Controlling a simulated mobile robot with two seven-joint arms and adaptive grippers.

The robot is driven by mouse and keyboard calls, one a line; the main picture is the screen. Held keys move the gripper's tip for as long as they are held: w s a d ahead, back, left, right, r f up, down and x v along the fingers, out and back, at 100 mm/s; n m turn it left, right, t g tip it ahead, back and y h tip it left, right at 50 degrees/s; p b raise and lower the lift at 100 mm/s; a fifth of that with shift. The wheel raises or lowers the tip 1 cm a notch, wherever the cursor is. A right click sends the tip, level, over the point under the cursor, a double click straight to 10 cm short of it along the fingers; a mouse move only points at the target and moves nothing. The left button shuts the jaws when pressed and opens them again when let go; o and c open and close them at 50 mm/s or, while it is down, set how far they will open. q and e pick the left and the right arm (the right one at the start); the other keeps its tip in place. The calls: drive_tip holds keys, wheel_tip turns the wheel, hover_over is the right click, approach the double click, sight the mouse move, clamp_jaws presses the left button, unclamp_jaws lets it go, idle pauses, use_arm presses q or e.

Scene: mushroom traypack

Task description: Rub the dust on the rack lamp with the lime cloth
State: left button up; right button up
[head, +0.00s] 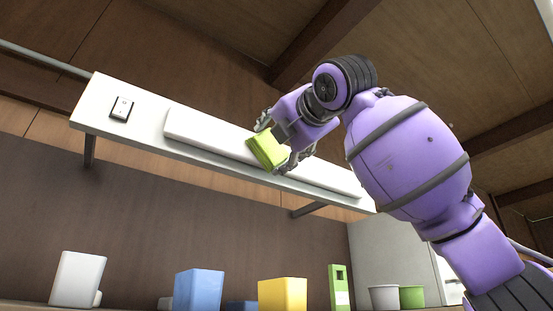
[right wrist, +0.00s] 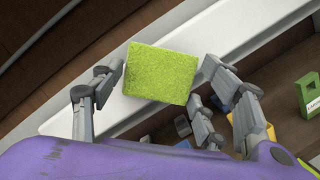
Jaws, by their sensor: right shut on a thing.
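The lime cloth (head: 266,149) is a folded, block-like pad in my right gripper (head: 283,143). The rack lamp (head: 205,133) is a long white bar on the underside of the pale rack board (head: 93,112). The cloth overlaps the middle of the lamp in the head view; I cannot tell whether they touch. I can make out no dust on the visible part of the lamp. My left gripper is out of view.
A black switch plate (head: 122,108) is at the rack's left end. Brackets (head: 90,151) hang below the board. Lower down stand a white container (head: 78,278), a blue one (head: 199,288), a yellow one (head: 283,293), a green box (head: 338,286) and cups (head: 411,297).

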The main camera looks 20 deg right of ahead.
drive_tip(key=shift+s+d, duration=0.35)
drive_tip(key=shift+s, duration=0.6)
drive_tip(key=shift+s+d, duration=0.3)
drive_tip(key=shift+s, duration=0.6)
drive_tip(key=shift+s+d, duration=0.35)
drive_tip(key=shift+s, duration=0.6)
drive_tip(key=s, duration=0.1)
drive_tip(key=s+d, duration=0.1)
drive_tip(key=s, duration=0.1)
drive_tip(key=shift+w, duration=0.15)
